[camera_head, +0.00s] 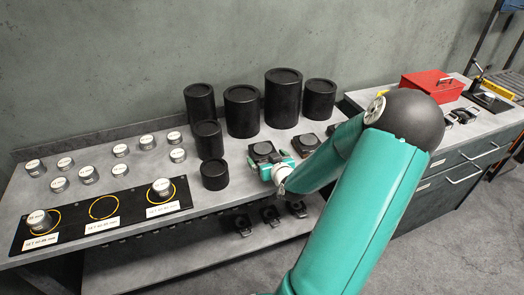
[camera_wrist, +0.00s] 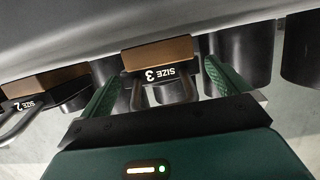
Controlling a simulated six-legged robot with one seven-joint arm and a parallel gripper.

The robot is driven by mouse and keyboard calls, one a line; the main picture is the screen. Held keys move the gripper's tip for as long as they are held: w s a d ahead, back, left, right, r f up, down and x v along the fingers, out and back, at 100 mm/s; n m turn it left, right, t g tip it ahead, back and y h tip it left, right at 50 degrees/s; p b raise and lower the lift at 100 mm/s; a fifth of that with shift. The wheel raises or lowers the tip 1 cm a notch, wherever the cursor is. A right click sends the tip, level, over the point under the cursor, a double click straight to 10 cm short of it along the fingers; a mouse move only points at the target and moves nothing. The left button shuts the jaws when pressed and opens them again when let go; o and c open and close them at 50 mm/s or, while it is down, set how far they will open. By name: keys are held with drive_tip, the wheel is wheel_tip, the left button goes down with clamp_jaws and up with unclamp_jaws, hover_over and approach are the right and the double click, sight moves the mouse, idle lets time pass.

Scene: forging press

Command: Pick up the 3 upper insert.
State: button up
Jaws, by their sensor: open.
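A block-shaped insert with a brown body, a black front plate marked "SIZE 3" and a loop handle (camera_wrist: 158,62) sits in the middle of the wrist view. My gripper (camera_wrist: 161,82) is open, with one green finger on each side of that handle. I cannot tell whether the fingers touch it. In the head view my gripper (camera_head: 281,166) is at the bench's front edge, right by a dark insert (camera_head: 262,149). Part of that insert is hidden behind the gripper.
A "SIZE 2" insert (camera_wrist: 30,97) is close on the left in the wrist view. Another dark insert (camera_head: 306,143) is right of my gripper. Several tall black cylinders (camera_head: 283,100) stand behind. Similar inserts (camera_head: 270,214) lie on the lower shelf. A red box (camera_head: 430,86) is far right.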

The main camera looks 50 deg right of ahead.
drive_tip(key=c, duration=1.8)
drive_tip(key=shift+r, duration=0.1)
drive_tip(key=shift+c, duration=0.7)
